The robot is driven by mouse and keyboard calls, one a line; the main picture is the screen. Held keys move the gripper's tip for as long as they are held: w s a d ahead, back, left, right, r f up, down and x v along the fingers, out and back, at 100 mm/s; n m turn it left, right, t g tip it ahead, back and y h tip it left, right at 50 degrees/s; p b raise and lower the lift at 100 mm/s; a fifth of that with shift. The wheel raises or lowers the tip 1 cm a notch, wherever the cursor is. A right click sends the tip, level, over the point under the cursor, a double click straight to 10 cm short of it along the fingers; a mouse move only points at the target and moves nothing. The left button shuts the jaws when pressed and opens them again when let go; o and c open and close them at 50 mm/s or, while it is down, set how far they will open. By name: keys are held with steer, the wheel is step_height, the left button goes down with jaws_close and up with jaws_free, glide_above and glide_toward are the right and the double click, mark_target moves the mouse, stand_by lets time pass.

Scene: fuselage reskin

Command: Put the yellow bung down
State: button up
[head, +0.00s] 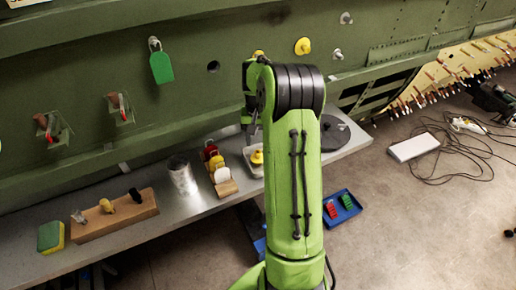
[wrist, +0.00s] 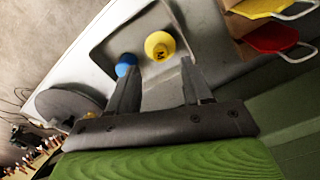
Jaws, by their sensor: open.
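The yellow bung (wrist: 160,45) sits in a pale shallow tray (wrist: 103,28), with its round face marked by a dark letter or sign. It also shows in the head view (head: 257,157), in the white tray on the bench. A blue bung (wrist: 125,64) is beside it in the wrist view, close to the left finger. My gripper (wrist: 159,68) is open, its two fingers apart and pointing at the yellow bung, with nothing held between them. The bung appears just beyond the fingertips; I cannot tell the exact gap. In the head view my arm hides most of the gripper.
The metal bench (head: 205,200) runs along the green fuselage. On it are a metal cup (head: 182,176), a rack of coloured tags (head: 218,170), a wooden block (head: 115,215) and a sponge (head: 50,237). Another yellow bung (head: 303,46) is on the fuselage. A grey disc (head: 333,135) lies right.

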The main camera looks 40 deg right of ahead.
mark_target(257, 152)
step_height(257, 152, up, 6)
steer(key=s+a+r+n+t+h, duration=0.15)
steer(key=s+a+r+n, duration=0.3)
steer(key=a+r, duration=0.75)
steer(key=s+a+f+n+t, duration=0.1)
steer(key=s+a+n+t, duration=0.1)
steer(key=s+a, duration=0.5)
steer(key=s+a+f+n+t+y, duration=0.1)
steer(key=s+a+n+t, duration=0.1)
steer(key=s+a, duration=0.5)
steer(key=shift+s+a+f+p, duration=0.15)
steer(key=shift+s+f+p, duration=0.15)
steer(key=shift+s, duration=0.55)
steer(key=shift+y, duration=0.25)
